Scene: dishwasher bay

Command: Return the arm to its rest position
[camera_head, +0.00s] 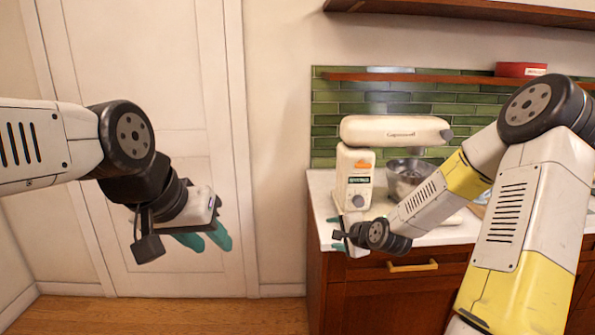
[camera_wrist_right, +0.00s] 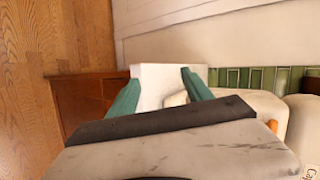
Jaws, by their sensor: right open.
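My left gripper (camera_head: 216,249) hangs in front of the white door, fingers pointing down and to the right. Its two teal fingers stand apart with nothing between them. My right gripper (camera_head: 334,233) is at the left front edge of the counter, beside the stand mixer's base. In the right wrist view my right gripper (camera_wrist_right: 160,82) shows two teal fingers spread apart, with no object held. The white counter corner shows beyond them. My right arm reaches in from the right, in front of the counter.
A cream stand mixer (camera_head: 396,131) with a metal bowl (camera_head: 408,178) stands on the white counter (camera_head: 322,188) close to my right gripper. Wooden cabinets with a brass handle (camera_head: 412,266) are below. A red box (camera_head: 521,69) sits on the shelf. The floor (camera_head: 160,315) at left is clear.

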